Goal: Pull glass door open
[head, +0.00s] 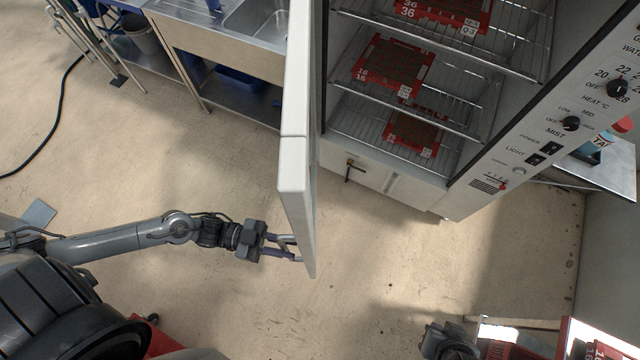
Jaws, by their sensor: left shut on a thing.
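The door (294,165) of the cabinet stands swung out, seen nearly edge-on as a tall white panel. The cabinet (370,172) behind it is open to view, with wire shelves inside. My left gripper (292,248) is at the lower part of the door's edge on its left side, shut on the door or its handle; the exact grip is partly hidden. My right gripper (500,350) is at the bottom edge by a red and white item, and its fingers do not show clearly.
Red seed trays (385,64) lie on the wire shelves. A control panel (560,125) with knobs runs down the cabinet's right side. A steel sink table (215,35) stands at upper left. A black hose (55,130) lies on the floor. The floor below the door is clear.

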